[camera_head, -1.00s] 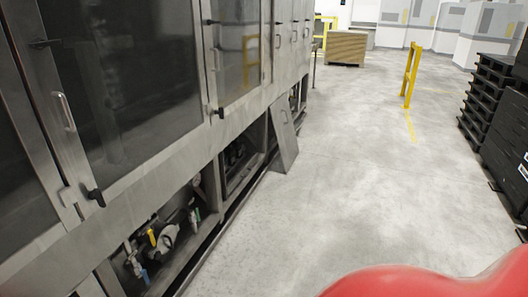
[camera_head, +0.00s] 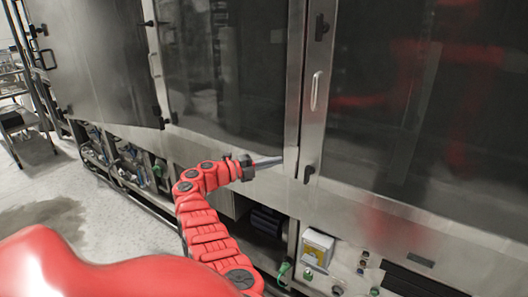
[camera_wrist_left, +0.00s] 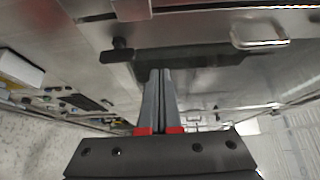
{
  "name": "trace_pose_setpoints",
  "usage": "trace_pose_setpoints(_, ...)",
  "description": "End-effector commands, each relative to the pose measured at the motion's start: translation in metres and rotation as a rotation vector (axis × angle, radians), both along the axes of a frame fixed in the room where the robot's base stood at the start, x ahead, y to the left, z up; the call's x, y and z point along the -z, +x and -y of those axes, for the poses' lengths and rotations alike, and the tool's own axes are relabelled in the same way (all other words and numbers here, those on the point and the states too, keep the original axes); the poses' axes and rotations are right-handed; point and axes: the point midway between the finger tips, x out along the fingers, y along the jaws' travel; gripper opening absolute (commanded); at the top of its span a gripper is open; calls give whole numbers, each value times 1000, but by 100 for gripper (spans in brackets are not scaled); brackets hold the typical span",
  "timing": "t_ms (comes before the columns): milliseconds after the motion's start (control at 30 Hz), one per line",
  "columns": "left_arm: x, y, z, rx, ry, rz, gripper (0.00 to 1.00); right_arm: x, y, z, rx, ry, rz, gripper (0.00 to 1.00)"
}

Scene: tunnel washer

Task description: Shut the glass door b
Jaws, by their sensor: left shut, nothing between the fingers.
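Several framed glass doors line the steel washer. In the head view, a wide dark glass door (camera_head: 425,110) is on the right, with a bar handle (camera_head: 316,91) and black latches on its left edge. A middle glass door (camera_head: 220,70) lies flush behind my left gripper. A door panel (camera_head: 90,60) at upper left seems to stand out from the front. No label shows which is door b. My left gripper (camera_head: 268,161) is shut and empty, close to the middle door's lower right corner; contact is unclear. Its fingers (camera_wrist_left: 160,75) also show in the left wrist view. My right gripper is out of view.
Below the doors are open bays with pipes and valves (camera_head: 155,165), and a yellow-labelled box (camera_head: 317,248). A metal cart (camera_head: 22,120) stands at far left. Grey floor (camera_head: 110,225) is clear in front of the left bays.

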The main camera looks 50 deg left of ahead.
Motion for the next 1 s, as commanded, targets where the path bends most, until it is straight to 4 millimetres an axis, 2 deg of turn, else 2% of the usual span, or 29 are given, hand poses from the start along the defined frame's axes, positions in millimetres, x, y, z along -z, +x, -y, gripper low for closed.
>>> trace_pose_setpoints(33, 0, -7, -10, -5, 1, 6, 0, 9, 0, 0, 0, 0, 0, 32)
trace_pose_setpoints(200, 0, -22, -31, -6, 3, 5, 0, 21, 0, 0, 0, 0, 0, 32)
trace_pose_setpoints(400, 0, -30, -44, -4, -1, 7, 0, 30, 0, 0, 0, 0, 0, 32)
trace_pose_setpoints(867, 0, -35, -49, 0, 2, -3, 0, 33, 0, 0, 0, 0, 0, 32)
trace_pose_setpoints(1000, 6, -23, -38, 25, -4, 9, 0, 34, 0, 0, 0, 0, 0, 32)
